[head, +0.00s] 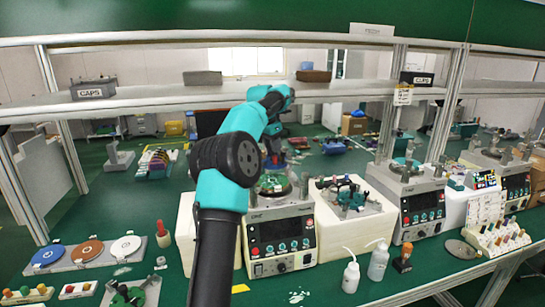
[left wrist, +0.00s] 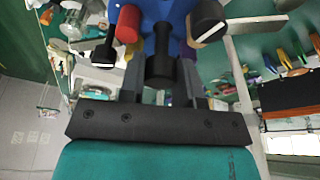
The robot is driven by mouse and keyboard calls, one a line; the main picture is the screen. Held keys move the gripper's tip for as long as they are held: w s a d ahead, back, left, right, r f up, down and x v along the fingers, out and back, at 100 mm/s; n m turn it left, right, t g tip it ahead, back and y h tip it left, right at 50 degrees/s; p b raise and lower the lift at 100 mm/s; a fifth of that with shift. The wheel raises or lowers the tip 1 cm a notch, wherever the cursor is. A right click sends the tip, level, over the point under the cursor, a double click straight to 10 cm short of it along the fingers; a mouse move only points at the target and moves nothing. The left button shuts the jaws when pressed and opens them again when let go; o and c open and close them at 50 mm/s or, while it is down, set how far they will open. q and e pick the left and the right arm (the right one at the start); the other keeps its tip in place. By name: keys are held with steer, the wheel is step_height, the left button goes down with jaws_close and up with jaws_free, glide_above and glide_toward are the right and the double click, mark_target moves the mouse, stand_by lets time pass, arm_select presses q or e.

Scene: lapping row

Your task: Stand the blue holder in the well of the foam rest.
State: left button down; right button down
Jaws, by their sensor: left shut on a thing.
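My left gripper (head: 274,158) is beyond the middle machine in the head view, partly hidden by my own arm. In the left wrist view its dark fingers (left wrist: 165,85) are shut on a black stem joined to the blue holder (left wrist: 176,14). The holder fills the top middle of that view and is cut off by its upper edge. Red and black knobbed pieces show beside it. I cannot clearly make out the holder in the head view. I cannot tell which of the pale blocks is the foam rest, and no well shows clearly. My right gripper is not in view.
A lapping machine (head: 283,240) stands in the middle, with another (head: 405,200) to its right. A white block (head: 368,225) between them bears a teal fixture. Two white bottles (head: 378,262) stand in front. Coloured discs (head: 88,252) lie at the left. A shelf (head: 150,100) crosses above.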

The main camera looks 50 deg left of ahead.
arm_select(q)
steer(key=shift+r, duration=1.4)
